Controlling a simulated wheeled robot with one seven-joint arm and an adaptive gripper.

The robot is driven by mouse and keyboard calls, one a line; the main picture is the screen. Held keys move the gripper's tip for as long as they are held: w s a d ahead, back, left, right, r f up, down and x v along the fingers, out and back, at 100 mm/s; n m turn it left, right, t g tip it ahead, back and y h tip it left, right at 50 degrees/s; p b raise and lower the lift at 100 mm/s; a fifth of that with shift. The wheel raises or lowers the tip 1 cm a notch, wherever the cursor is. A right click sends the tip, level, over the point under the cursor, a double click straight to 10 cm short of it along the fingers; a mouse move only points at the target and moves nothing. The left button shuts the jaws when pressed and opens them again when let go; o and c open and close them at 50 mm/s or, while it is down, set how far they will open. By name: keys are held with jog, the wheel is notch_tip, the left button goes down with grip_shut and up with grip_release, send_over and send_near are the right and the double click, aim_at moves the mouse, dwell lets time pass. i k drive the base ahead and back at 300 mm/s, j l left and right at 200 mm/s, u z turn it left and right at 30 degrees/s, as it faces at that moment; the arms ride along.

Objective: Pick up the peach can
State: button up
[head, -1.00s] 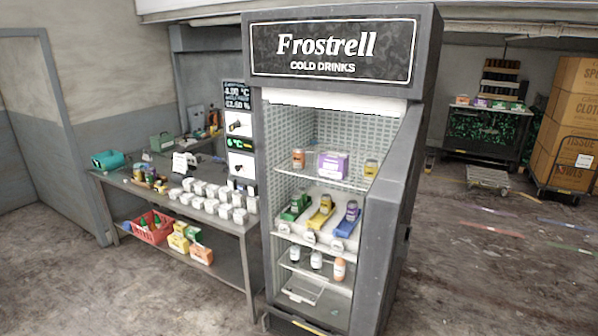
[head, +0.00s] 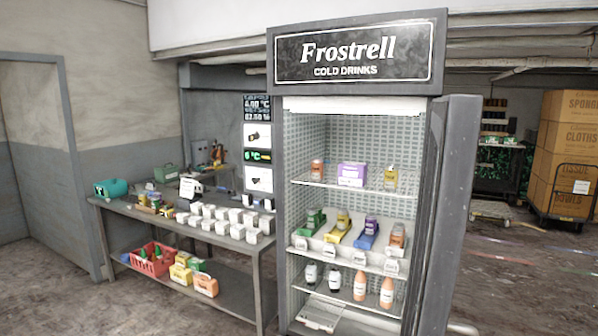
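Another orange can (head: 317,170) stands at the left of the upper shelf. Two orange bottles (head: 373,288) stand on the lower shelf. The labels are too small to read, so I cannot tell for sure which is the peach can. My gripper is not in view.
The cooler's dark door (head: 450,200) stands swung open at its right. A metal table (head: 225,242) with white boxes is on the left; a red basket (head: 152,259) sits on its lower shelf. Stacked cartons (head: 570,140) stand at the back right. Floor is open at far right.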

aim_at(316, 163)
jog(key=i+j, duration=0.25)
jog(key=j, duration=0.2)
jog(key=i+j, duration=0.25)
jog(key=j, duration=0.2)
jog(key=i+j, duration=0.3)
jog(key=j, duration=0.15)
jog(key=i+j, duration=0.25)
jog(key=j, duration=0.2)
jog(key=k+u, duration=0.05)
